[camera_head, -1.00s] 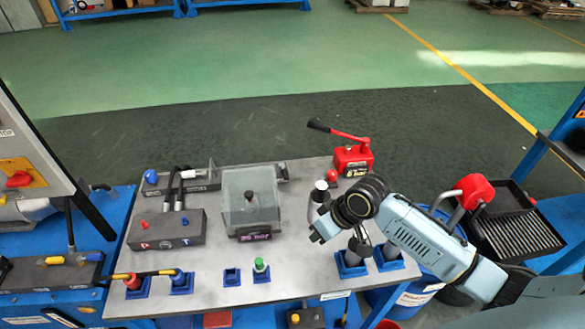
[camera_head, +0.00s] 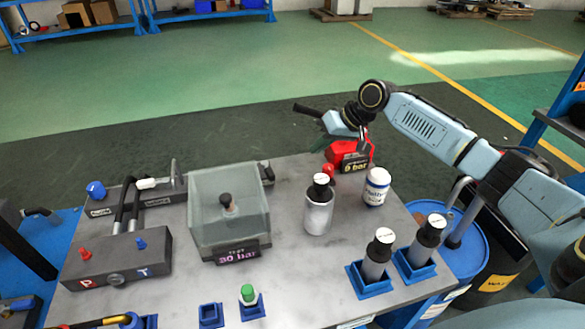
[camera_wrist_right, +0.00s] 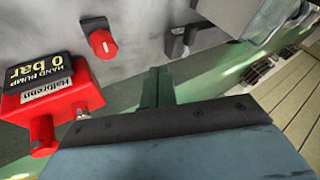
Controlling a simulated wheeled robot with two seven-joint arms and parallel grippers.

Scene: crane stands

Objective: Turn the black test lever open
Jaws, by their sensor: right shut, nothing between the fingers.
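A small black lever (camera_wrist_right: 180,40) shows on the grey stand in the right wrist view, beyond my fingertips and apart from them. In the head view, a dark lever-like part (camera_head: 267,174) stands beside the clear box; it seems to be the same one. My right gripper (camera_wrist_right: 157,88) is shut and empty. In the head view the right gripper (camera_head: 322,143) hangs behind the red hand pump, partly hidden. My left gripper is out of view.
The red hand pump (camera_head: 350,157), with its long handle, and a red knob (camera_head: 328,170) are close to my right gripper. A clear box (camera_head: 228,205), a grey cylinder (camera_head: 318,212) and a white bottle (camera_head: 376,187) stand on the bench. Free floor lies behind.

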